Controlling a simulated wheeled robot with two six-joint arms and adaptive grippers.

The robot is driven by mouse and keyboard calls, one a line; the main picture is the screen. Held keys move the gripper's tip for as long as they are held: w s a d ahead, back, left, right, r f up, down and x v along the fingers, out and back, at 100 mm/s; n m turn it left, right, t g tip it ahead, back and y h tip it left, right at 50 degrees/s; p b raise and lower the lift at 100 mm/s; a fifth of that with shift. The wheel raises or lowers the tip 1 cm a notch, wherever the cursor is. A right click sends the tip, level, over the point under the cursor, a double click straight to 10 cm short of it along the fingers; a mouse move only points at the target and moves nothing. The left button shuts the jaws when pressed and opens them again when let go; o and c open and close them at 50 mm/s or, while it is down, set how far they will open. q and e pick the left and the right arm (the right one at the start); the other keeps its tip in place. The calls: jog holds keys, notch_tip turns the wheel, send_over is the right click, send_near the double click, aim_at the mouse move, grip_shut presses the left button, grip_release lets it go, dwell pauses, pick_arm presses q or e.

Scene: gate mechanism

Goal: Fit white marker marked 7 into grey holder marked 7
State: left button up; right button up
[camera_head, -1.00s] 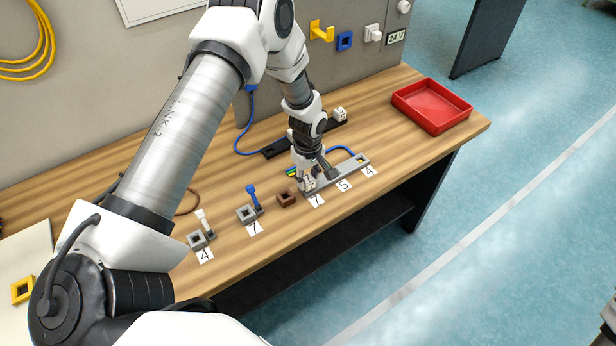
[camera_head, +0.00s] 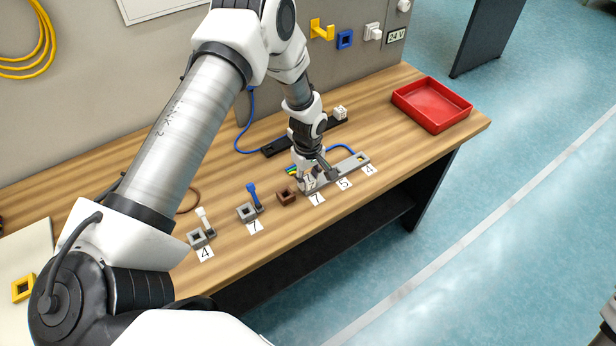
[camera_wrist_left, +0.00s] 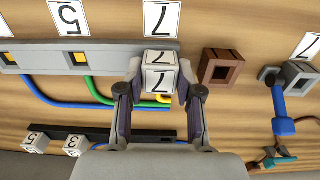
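The white marker marked 7 (camera_wrist_left: 160,79) is a small cube between the fingertips of my left gripper (camera_wrist_left: 160,85). It shows two faces with a 7. The fingertips look to be against its sides. In the head view my left gripper (camera_head: 316,178) is low over the near-left end of the long grey holder strip (camera_head: 350,164), beside the 7 label (camera_head: 317,198). The marker covers the strip's end place at 7, also on the strip in the left wrist view (camera_wrist_left: 108,57). I cannot tell how deep it sits. My right gripper is not in view.
A brown block (camera_head: 285,197) stands close left of the strip. Beyond it are a grey socket (camera_head: 242,213) with a blue lever and another (camera_head: 196,241) with a white lever. Cables and a black rail (camera_head: 276,148) lie behind. A red tray (camera_head: 410,104) is at the far right.

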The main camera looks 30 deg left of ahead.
pick_arm(q)
jog(key=o, duration=0.6)
jog(key=shift+f, duration=0.15)
notch_tip(320, 180, up, 12)
jog(key=shift+r, duration=0.1)
